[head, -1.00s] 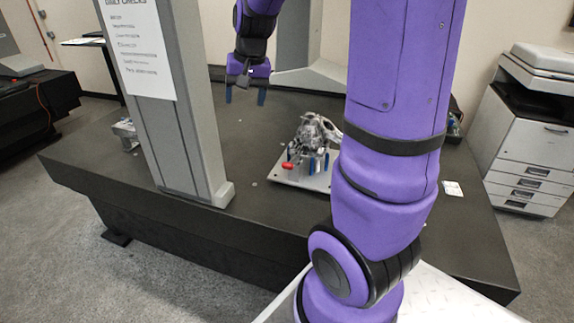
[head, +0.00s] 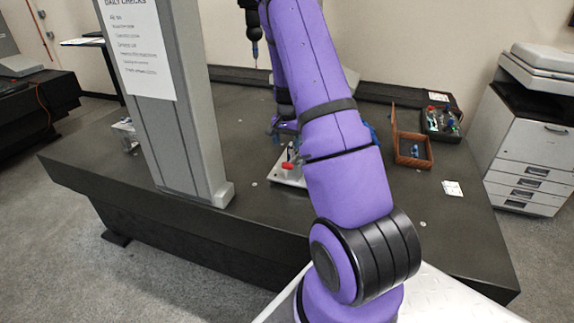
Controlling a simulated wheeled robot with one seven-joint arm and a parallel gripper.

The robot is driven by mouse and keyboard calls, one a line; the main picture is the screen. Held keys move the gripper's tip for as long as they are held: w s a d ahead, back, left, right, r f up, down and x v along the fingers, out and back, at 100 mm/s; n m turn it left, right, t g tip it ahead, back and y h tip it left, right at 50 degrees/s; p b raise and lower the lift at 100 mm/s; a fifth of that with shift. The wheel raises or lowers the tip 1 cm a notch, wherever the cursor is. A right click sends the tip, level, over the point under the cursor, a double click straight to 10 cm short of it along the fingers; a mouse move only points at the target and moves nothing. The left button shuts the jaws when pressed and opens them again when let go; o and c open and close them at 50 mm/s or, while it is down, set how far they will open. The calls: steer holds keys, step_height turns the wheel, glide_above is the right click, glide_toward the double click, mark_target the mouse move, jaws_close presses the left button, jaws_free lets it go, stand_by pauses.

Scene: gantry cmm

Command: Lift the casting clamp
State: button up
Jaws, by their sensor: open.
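The casting clamp shows only in part, as a red handle tip (head: 288,165) with a bit of metal above it. It stands on a pale base plate (head: 284,178) on the dark table (head: 235,150). My forearm covers most of the plate and the casting. My gripper (head: 280,128) is just above and behind the red tip, partly hidden by my arm. It is open; no object shows in it. I cannot tell whether a finger touches the clamp or the casting.
The gantry's grey column (head: 180,110) stands left of the plate, with a probe (head: 254,48) hanging behind. An open brown box (head: 414,164) and a dark tray (head: 440,138) with small items are at the right. A white card (head: 452,188) lies near the right edge.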

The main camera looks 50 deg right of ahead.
mark_target(287, 164)
step_height(287, 164, down, 10)
steer(key=shift+f, duration=0.1)
stand_by(0.4)
